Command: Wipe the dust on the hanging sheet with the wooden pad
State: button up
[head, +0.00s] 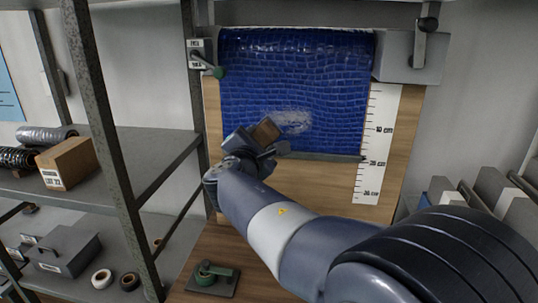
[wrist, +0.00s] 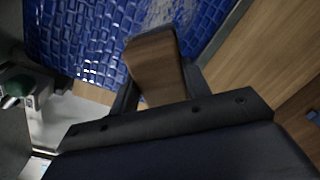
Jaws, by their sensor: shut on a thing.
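The hanging sheet (head: 300,70) is blue with a brick-like scaly pattern and hangs in front of a wooden board. A pale dust patch (head: 290,118) lies on its lower middle part; part of it shows at the top of the wrist view (wrist: 170,12). My gripper (head: 258,145) is shut on the wooden pad (head: 266,131), in front of the sheet's lower left area. In the wrist view the brown pad (wrist: 154,65) sticks out between the fingers towards the sheet. I cannot tell whether the pad touches the sheet.
A measuring scale (head: 372,140) runs down the board's right side. A metal shelf (head: 150,150) with a cardboard box (head: 68,162) and rolls stands left. Another green-handled fixture (head: 212,278) sits on the bench below.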

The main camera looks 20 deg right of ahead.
aim_at(312, 122)
jog(key=shift+w+a+r+n+t, duration=0.3)
jog(key=shift+w+a+r+t, duration=0.1)
jog(key=shift+a, duration=0.25)
jog(key=shift+w+y, duration=0.1)
jog(key=shift+y, duration=0.2)
jog(key=shift+p+x, duration=0.45)
jog(key=shift+x, duration=2.35)
jog(key=shift+x, duration=1.1)
jog(key=shift+d+b, duration=0.15)
jog(key=shift+b, duration=0.2)
jog(key=shift+s+d+b, duration=1.1)
jog(key=shift+s+d, duration=0.15)
jog(key=shift+d, duration=0.6)
jog(key=shift+s+d+b, duration=1.05)
jog(key=shift+s+d, duration=0.2)
jog(key=shift+d, duration=0.65)
jog(key=shift+s+d+b, duration=1.1)
jog(key=shift+s+d, duration=0.15)
jog(key=shift+d, duration=0.6)
jog(key=shift+r, duration=0.1)
jog(key=shift+a, duration=0.1)
